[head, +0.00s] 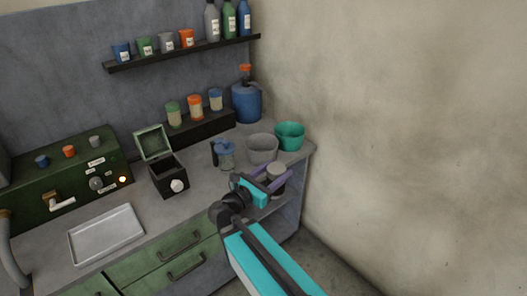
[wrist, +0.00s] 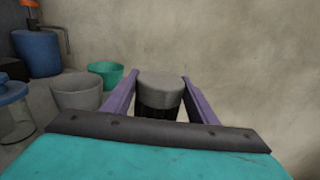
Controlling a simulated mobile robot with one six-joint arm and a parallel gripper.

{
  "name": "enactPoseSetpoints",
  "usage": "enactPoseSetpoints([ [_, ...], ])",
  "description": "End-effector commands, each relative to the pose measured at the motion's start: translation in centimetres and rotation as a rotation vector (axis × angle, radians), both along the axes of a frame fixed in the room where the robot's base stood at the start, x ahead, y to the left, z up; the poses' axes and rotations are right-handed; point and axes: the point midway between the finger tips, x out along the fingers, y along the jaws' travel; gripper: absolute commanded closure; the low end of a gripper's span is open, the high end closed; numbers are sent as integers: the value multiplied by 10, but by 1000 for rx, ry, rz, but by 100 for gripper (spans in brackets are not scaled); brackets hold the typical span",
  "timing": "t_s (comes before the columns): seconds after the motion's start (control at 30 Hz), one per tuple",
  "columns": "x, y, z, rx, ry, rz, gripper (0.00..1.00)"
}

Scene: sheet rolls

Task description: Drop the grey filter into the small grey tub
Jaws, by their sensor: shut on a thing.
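My gripper (head: 271,177) is shut on the grey filter (head: 276,168), a short cylinder with a grey top and a darker lower part. In the wrist view the filter (wrist: 160,90) stands upright between the two purple fingers (wrist: 158,79). The small grey tub (head: 262,150) stands on the counter, just behind and left of the held filter in the head view. It also shows in the wrist view (wrist: 77,101), left of the filter and apart from it. The tub's floor is hidden.
A teal tub (head: 290,138) stands right beside the grey tub, near the counter's right end. A glass jar with a blue lid (head: 226,155) is to its left. A blue jug (head: 247,103) stands behind. An open dark green box (head: 168,175) and a metal tray (head: 106,235) are further left.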

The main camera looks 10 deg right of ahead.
Motion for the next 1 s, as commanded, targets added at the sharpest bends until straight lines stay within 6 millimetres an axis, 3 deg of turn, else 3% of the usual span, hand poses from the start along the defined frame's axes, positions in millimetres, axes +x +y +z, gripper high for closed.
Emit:
enactPoseSetpoints([
  [0.47, 0, 1, 1, -1, -1, 1, 78],
  [0.8, 0, -7, -25, -1, -1, 2, 78],
  [1.0, 0, -9, -29, -2, -1, 3, 78],
])
